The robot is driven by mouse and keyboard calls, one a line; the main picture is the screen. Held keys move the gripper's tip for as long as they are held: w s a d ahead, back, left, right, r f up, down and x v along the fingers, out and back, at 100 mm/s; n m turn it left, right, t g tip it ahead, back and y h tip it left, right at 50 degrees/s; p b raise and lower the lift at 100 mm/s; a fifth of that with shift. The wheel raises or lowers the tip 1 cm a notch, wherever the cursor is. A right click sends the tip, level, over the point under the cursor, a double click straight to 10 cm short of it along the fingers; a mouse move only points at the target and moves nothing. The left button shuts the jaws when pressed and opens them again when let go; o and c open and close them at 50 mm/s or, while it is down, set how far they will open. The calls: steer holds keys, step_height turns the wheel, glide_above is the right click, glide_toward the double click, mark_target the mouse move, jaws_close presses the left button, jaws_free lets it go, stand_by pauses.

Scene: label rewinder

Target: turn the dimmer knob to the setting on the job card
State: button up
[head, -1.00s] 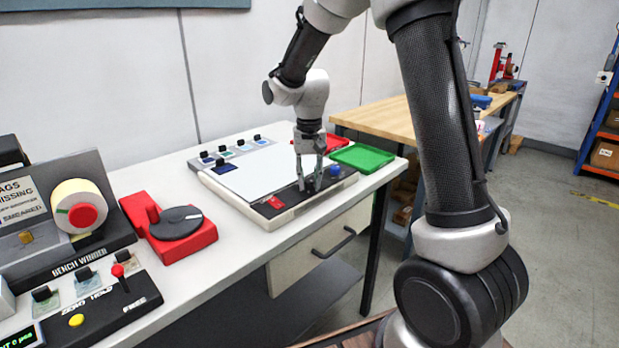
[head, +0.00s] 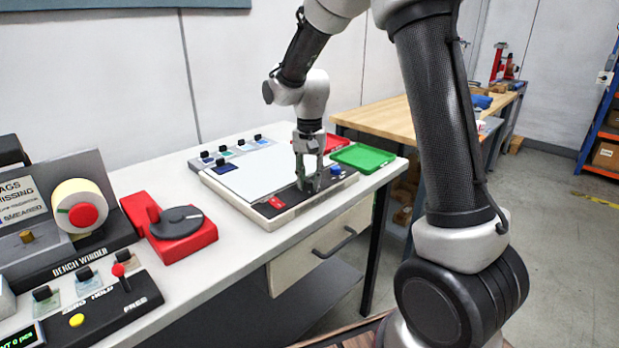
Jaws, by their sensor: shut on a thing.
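My gripper (head: 308,183) points down over the black front strip of the light panel (head: 240,169). Its fingers are closed around the dark dimmer knob, which they now mostly hide. A blue button (head: 336,170) sits just right of the fingers, and a red rocker switch (head: 276,203) sits to the left on the same strip. The knob's pointer and scale cannot be read. I cannot make out a job card with a readable setting.
A green tray (head: 363,157) and a red tray (head: 334,142) lie behind and right of the panel. Left are a red device with a black dial (head: 176,222), the bench winder (head: 82,208) and a lever box (head: 104,300). The bench (head: 240,250) is clear in front of the panel.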

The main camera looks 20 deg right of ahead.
mark_target(309, 181)
steer(key=o, duration=1)
steer(key=shift+o, duration=0.2)
step_height(309, 181, up, 12)
